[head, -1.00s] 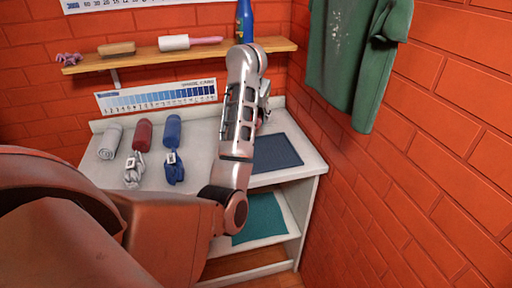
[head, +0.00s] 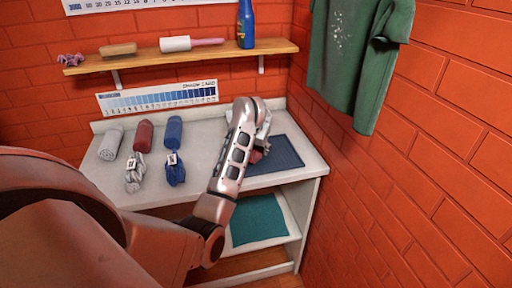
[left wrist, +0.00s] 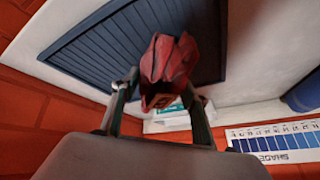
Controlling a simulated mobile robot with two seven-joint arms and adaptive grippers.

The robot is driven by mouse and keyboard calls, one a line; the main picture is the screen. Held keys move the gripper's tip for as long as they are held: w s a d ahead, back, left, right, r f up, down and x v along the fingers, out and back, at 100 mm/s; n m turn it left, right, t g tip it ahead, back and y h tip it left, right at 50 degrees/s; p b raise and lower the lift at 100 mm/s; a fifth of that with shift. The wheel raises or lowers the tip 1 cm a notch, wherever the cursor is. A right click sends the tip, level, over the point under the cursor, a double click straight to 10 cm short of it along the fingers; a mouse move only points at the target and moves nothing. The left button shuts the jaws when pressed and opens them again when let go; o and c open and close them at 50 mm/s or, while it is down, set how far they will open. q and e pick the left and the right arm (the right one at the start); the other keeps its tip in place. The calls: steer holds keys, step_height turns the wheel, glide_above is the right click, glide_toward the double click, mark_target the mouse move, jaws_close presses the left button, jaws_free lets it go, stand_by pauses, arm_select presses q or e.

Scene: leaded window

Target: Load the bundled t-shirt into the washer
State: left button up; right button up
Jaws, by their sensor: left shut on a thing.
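A red bundled t-shirt (left wrist: 170,60) is held between the two fingers of my left gripper (left wrist: 163,98) in the left wrist view. In the head view my left gripper (head: 262,145) is over the white counter, by the left part of a dark blue ribbed mat (head: 286,153). Only a bit of the red bundle (head: 257,155) shows there; my arm hides the rest. I cannot tell whether it touches the mat. No washer is in view. My right gripper is not in view.
Grey, red and blue rolls (head: 173,132) and grey and blue tied bundles (head: 175,170) lie on the counter's left (head: 205,165). A teal cloth (head: 260,220) lies on the shelf below. A green shirt (head: 358,60) hangs on the right wall. A wooden shelf (head: 140,60) is above.

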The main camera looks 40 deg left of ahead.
arm_select(q)
steer(key=shift+f, duration=0.1)
steer(key=o, duration=1.2)
